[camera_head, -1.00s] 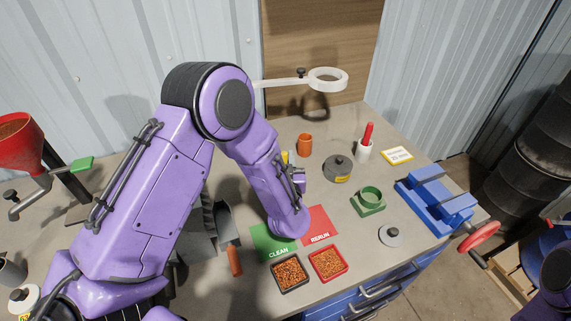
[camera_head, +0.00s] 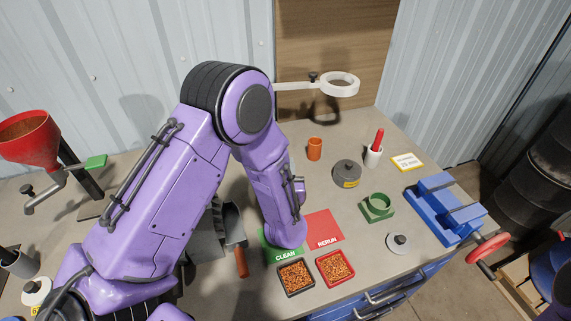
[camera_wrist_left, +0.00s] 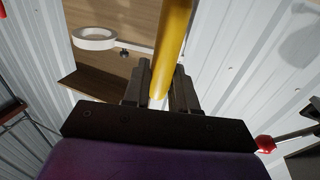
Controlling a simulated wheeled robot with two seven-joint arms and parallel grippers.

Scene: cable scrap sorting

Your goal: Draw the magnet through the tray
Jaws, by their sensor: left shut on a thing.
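My left gripper (camera_wrist_left: 160,88) is shut on a yellow rod (camera_wrist_left: 172,40), probably the magnet; its far end runs out of the wrist view. In the head view my purple left forearm ends over the green CLEAN mat (camera_head: 272,255) and hides the gripper and rod. A dark tray (camera_head: 289,294) of copper-coloured granules lies just in front of that mat. A red tray (camera_head: 342,283) of similar granules lies in front of the red RERUN mat (camera_head: 327,222). I cannot tell from here how the rod stands to either tray. My right gripper is not in view.
A scoop with an orange handle (camera_head: 241,262) lies left of the mats. A green holder (camera_head: 377,208), grey round tin (camera_head: 346,173), white lidded piece (camera_head: 398,244) and blue vise (camera_head: 440,215) stand to the right. A magnifier ring (camera_head: 340,84) overhangs the back.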

